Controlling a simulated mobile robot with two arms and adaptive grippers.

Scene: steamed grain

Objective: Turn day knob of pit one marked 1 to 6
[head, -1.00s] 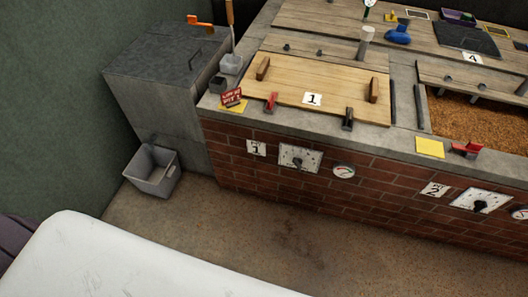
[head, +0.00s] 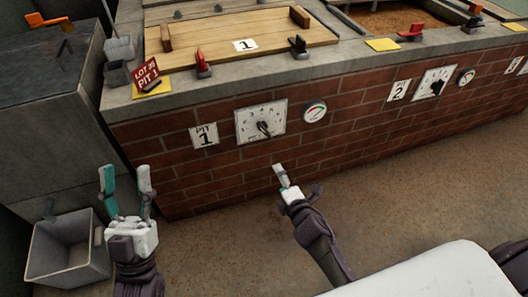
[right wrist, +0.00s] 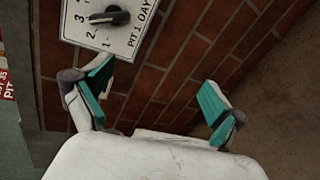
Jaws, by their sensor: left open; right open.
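The pit one day dial plate (head: 249,120) is white, with numbers in an arc, on the brick wall right of the PIT 1 label (head: 204,136). My left gripper (head: 126,190) is open and empty, left of the label.
A round gauge (head: 315,112) is right of the dial. The pit two dial (head: 434,82) is farther right. A grey bin (head: 70,262) stands on the floor at lower left. A wooden lid (head: 220,40) and red sign (head: 146,73) are on the ledge above.

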